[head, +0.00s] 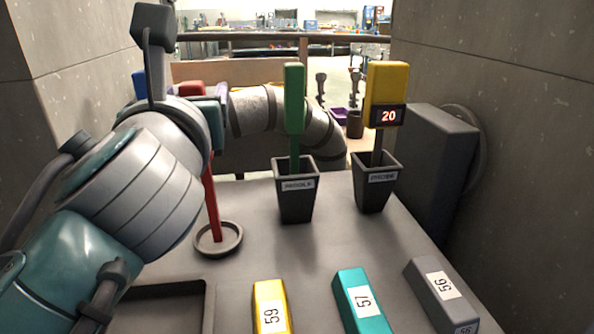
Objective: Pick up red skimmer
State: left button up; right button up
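The red skimmer stands upright at the left of the grey table, with its red shaft (212,208) coming down into a round grey ring or dish (218,239). A red block at the top, probably its handle, shows partly behind my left arm. My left gripper (212,112) is at the upper part of the skimmer, beside or around it. My own forearm and wrist hide most of the fingers, so I cannot tell whether they are closed on it. My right gripper is not in view.
A green-handled tool stands in the "MIDDLE"-like labelled holder (296,205); a yellow probe reading 20 (386,85) stands in the PROBE holder (374,192). Yellow 59 (268,295), teal 57 (350,280) and grey 56 (425,270) blocks lie in front. Walls flank both sides.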

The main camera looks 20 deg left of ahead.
pick_arm(q)
grip_shut()
dwell(0.3)
jog(key=shift+r, duration=0.15)
